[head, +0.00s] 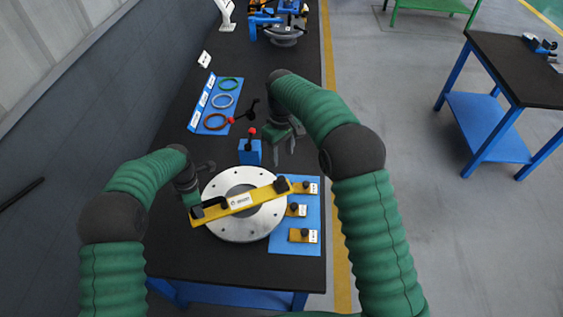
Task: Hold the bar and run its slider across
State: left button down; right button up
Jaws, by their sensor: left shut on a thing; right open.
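A yellow bar (256,195) lies slanted across a silver flanged ring (232,231), its left end lower in the picture. It has a white label near its middle. A black handle sits near its left end, and a dark round knob (282,185) sits near its right end; I cannot tell for certain which part is the slider. My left gripper (194,206) is shut on the bar at its left end; its fingertips are partly hidden. My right gripper (286,142) is open and empty, beyond the ring and apart from the bar.
A blue mat (282,238) right of the ring holds several small yellow blocks with black knobs. A blue block with a red-topped lever (250,152) stands near my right gripper. A blue rack (213,106) with coloured rings lies farther back. The black table's front is clear.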

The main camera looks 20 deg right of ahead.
dwell(0.3)
pick_arm(q)
jog(key=c, duration=1.1)
grip_release()
jog(key=shift+c, duration=0.2)
notch_tip(320, 180, up, 11)
jog(key=shift+r, duration=0.15)
jog(key=s+a+m+t, duration=0.1)
jog(key=s+a+m, duration=0.4)
jog(key=s+m, duration=0.4)
jog(key=s+a+m+t, duration=0.1)
jog(key=s+a+m, duration=0.4)
jog(key=s+m, duration=0.5)
jog(key=s, duration=0.5)
jog(key=shift+s+a+r+t, duration=0.2)
jog(key=shift+s+t, duration=0.05)
jog(key=shift+t, duration=0.05)
pick_arm(e)
jog(key=s+f+m+t, duration=0.2)
jog(key=s+m, duration=0.3)
jog(key=s, duration=2.1)
jog(key=shift+s+d+t, duration=0.25)
jog(key=shift+s+t, duration=0.05)
jog(key=shift+s, duration=0.1)
